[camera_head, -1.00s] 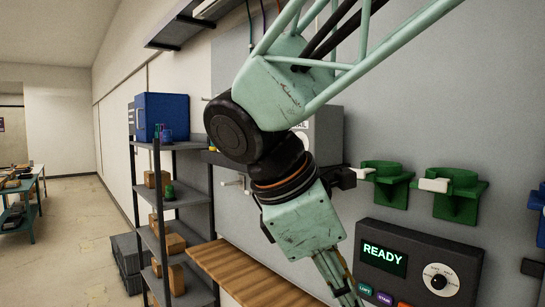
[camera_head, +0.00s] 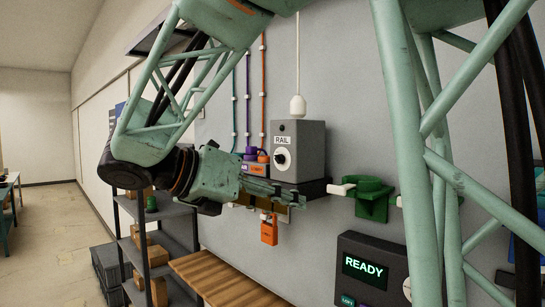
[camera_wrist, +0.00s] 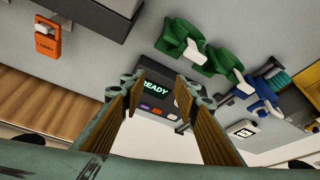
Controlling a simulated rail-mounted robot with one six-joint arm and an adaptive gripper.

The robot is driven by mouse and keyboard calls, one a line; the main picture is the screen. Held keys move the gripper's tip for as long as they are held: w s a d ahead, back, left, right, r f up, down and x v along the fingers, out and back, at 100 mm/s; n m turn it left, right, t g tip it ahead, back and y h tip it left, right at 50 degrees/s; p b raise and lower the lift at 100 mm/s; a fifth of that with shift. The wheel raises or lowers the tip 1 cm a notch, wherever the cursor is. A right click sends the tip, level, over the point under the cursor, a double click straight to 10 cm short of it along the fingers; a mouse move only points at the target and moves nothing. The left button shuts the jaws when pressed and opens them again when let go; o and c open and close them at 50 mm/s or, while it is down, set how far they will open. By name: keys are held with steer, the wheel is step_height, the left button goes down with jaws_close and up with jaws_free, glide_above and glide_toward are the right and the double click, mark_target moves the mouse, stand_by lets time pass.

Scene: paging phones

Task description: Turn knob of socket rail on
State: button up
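The grey box labelled RAIL (camera_head: 310,140) stands on a dark shelf against the wall in the head view. Its knob (camera_head: 281,157) is a small black piece on a white round dial on the front face. The dial's fine markings are too small to read. My gripper (camera_head: 306,197) is just below and in front of the box, pointing right, apart from the knob. In the wrist view my gripper (camera_wrist: 162,92) is open and empty, its two fingers spread apart. The knob cannot be made out in the wrist view.
An orange padlock (camera_head: 269,232) hangs below the shelf. The READY panel (camera_head: 366,270) is at lower right and shows between my fingers in the wrist view. Green holders (camera_head: 371,200) are right of the box. A wooden bench (camera_head: 232,281) and shelving (camera_head: 170,245) are at lower left.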

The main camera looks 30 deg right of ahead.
mark_target(275, 158)
steer(key=w+a+r+n+t+h, duration=0.1)
steer(key=w+a+r+n+h, duration=0.1)
steer(key=w, duration=0.4)
steer(key=w+a+r+n+t+h+p, duration=0.1)
steer(key=w+a+r+n+t+h, duration=0.1)
steer(key=w+a+r+n, duration=0.2)
step_height(275, 158, up, 3)
steer(key=w+a, duration=0.1)
steer(key=w, duration=0.1)
steer(key=shift+w+a+f, duration=0.15)
steer(key=shift+w+a, duration=0.15)
steer(key=shift+w, duration=0.05)
steer(key=shift+d, duration=0.25)
steer(key=shift+x, duration=6.65)
steer(key=shift+w, duration=0.2)
steer(key=c, duration=0.8)
